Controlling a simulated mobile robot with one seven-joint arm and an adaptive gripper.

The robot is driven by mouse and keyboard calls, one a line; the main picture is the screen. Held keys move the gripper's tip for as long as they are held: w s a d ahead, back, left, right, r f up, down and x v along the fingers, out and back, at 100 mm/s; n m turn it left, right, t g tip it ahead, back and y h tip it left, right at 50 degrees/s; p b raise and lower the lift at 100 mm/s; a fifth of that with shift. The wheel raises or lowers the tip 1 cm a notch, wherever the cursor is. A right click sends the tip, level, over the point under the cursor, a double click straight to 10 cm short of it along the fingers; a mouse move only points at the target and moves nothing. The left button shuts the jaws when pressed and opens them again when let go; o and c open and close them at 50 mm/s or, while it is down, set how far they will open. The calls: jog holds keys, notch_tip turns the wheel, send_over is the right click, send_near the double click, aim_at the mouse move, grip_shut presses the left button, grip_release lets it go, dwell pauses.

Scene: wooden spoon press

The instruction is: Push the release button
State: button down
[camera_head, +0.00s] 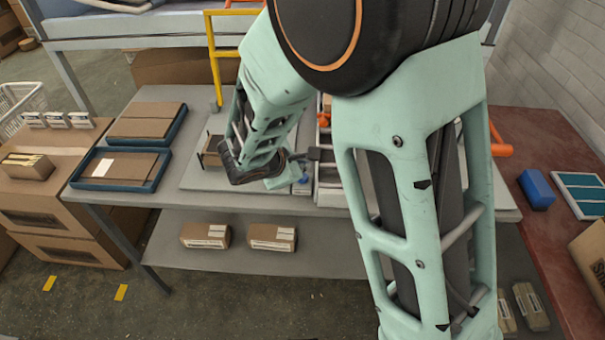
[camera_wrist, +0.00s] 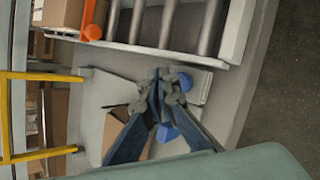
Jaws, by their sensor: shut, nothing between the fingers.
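In the wrist view my gripper (camera_wrist: 165,88) is shut and empty, its grey fingertips together over the press's pale base plate (camera_wrist: 88,118). A round blue button (camera_wrist: 186,82) shows right beside the fingertips; I cannot tell whether they touch it. A second blue round part (camera_wrist: 167,132) shows between the finger links, partly covered by them. The frames do not show which one is the release button. In the head view a small blue part (camera_head: 303,179) shows at the plate's right side, and my arm hides most of the gripper and press.
A roller rack (camera_wrist: 176,22) with an orange part (camera_wrist: 94,20) lies beside the plate. Blue trays (camera_head: 75,180) with cardboard stand on the table's left. A yellow frame (camera_head: 213,50) rises behind. A blue box (camera_head: 537,189) sits on the red table (camera_head: 545,130) at right.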

notch_tip(320, 180, up, 4)
jog(key=shift+r+p, duration=0.1)
jog(key=shift+p, duration=1.15)
